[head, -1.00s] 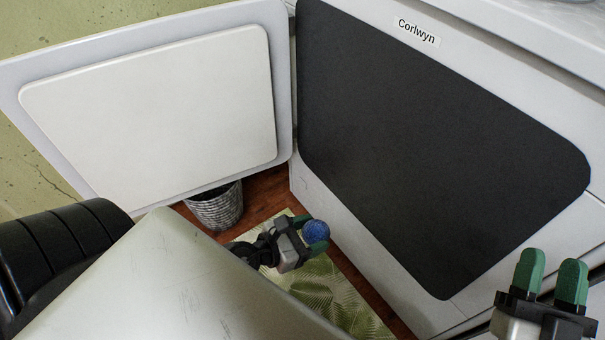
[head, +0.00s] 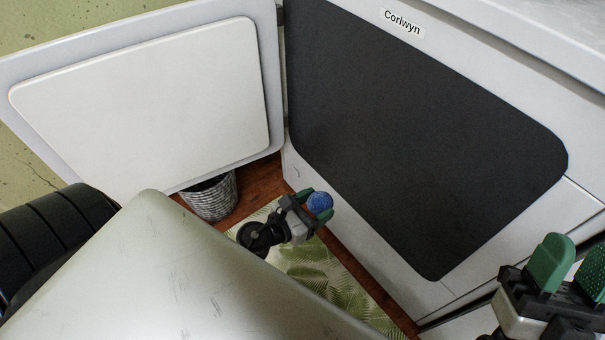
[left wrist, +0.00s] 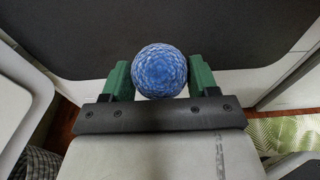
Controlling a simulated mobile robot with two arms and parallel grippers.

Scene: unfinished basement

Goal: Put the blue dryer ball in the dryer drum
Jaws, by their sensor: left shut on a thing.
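The blue dryer ball (head: 320,202) is a textured blue sphere at the tip of my left gripper (head: 317,207). In the left wrist view the ball (left wrist: 159,71) sits between the two green fingers of the left gripper (left wrist: 160,82), which is shut on it. The dryer's dark opening (head: 430,140) is in front of and above the ball, and the ball is held outside it. The inside of the drum is too dark to make out. My right gripper (head: 568,268) is at the lower right with its two green fingers apart and nothing between them.
The dryer door (head: 140,100) stands wide open on the left. A grey woven basket (head: 210,198) is on the wooden floor under it. A leaf-patterned mat (head: 320,278) lies below the left gripper. The front of the opening is clear.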

